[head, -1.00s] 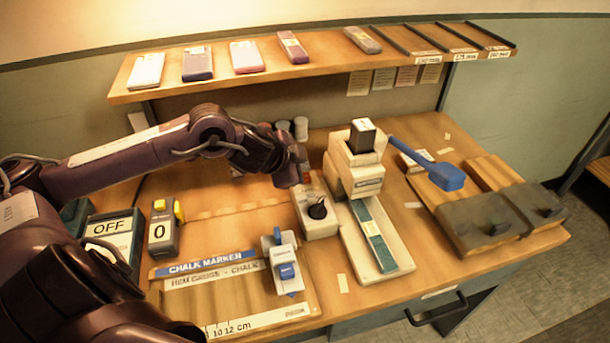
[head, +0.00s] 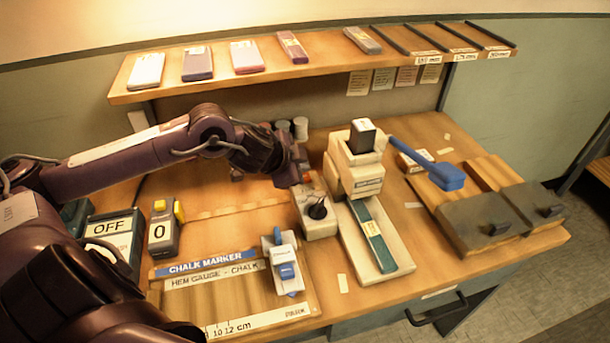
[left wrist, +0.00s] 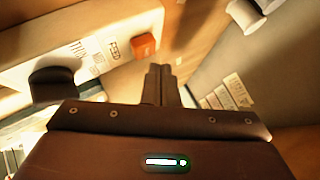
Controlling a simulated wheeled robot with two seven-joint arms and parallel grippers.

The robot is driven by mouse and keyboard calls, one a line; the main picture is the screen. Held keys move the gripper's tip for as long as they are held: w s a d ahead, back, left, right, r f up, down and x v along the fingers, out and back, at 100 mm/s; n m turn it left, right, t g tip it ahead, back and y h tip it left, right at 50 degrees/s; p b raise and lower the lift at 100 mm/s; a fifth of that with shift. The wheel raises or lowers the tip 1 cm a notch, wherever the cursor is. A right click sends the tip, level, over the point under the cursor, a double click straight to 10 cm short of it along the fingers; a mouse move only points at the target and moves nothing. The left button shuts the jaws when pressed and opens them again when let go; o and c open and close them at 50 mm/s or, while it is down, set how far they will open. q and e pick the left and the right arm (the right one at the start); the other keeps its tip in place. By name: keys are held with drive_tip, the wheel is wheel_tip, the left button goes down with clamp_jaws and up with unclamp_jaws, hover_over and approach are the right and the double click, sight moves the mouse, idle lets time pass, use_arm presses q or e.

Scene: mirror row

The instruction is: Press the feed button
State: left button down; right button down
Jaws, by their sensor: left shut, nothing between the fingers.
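The feed button (left wrist: 144,46) is a red-orange block beside a "FEED" label in the left wrist view. It sits on a pale control box (left wrist: 85,55) with a black knob (left wrist: 52,84). In the head view the box (head: 319,228) and knob (head: 318,210) show left of the white machine, but my left gripper hides most of the box's far end, and I cannot make out the button there. My left gripper (head: 290,182) is shut and empty over that end. In the left wrist view its fingertips (left wrist: 160,70) appear just below the button; contact cannot be told.
The white machine (head: 398,262) with a blue-green strip stands right of the box. A blue-handled paddle (head: 445,175) lies further right. A chalk marker board (head: 220,290) lies in front. A shelf (head: 330,58) runs above. Grey cylinders (head: 301,127) stand behind the gripper.

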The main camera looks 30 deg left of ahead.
use_arm(q)
drive_tip(key=shift+f, duration=0.1)
drive_tip(key=shift+f, duration=0.35)
drive_tip(key=shift+f+b, duration=0.45)
drive_tip(key=shift+f, duration=0.1)
idle(0.7)
drive_tip(key=shift+r, duration=0.15)
drive_tip(key=shift+r+p, duration=0.8)
drive_tip(key=shift+p, duration=0.3)
drive_tip(key=shift+r, duration=0.1)
wheel_tip(320, 180, up, 5)
drive_tip(key=p, duration=0.5)
